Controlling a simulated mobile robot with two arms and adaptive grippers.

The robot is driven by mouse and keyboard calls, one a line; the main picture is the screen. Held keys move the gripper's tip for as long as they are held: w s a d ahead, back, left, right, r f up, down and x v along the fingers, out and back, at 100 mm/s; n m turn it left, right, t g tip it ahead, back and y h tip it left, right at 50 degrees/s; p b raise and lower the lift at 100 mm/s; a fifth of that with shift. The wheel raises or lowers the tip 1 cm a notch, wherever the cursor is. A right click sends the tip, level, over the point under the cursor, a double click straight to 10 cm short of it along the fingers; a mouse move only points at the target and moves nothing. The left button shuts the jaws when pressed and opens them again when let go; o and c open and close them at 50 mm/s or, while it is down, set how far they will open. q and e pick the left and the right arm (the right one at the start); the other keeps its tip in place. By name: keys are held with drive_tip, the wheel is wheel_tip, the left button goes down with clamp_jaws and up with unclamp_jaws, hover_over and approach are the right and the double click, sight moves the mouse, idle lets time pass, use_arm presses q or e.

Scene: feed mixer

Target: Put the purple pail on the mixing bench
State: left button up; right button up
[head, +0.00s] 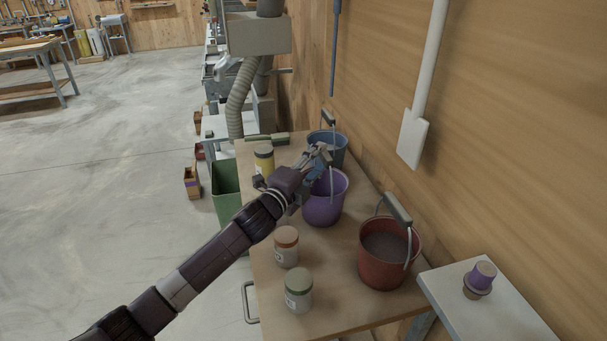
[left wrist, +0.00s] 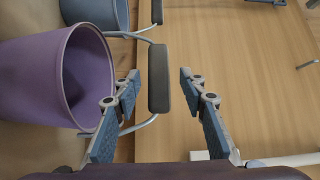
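The purple pail (head: 324,205) stands upright on a wooden-topped table (head: 330,262), between a blue pail (head: 334,150) and a red pail (head: 384,262). My left gripper (head: 318,158) reaches over the purple pail's rim. In the left wrist view the purple pail (left wrist: 58,78) is at the left, and its dark handle grip (left wrist: 159,80) shows between the spread fingers of my left gripper (left wrist: 160,88). The fingers are open, with gaps on both sides of the grip. I cannot tell which surface is the mixing bench. My right gripper is not in view.
Jars with yellow (head: 264,160), brown (head: 286,246) and green (head: 298,290) labels or lids stand along the table's left side. A small pale table (head: 500,318) at right holds a small purple-topped pot (head: 480,278). A green bin (head: 226,190) stands left; open floor lies beyond.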

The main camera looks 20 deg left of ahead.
use_arm(q)
drive_tip(key=b+v, duration=0.1)
drive_tip(key=v, duration=0.9)
drive_tip(key=shift+b, duration=0.3)
drive_tip(key=shift+s, duration=0.1)
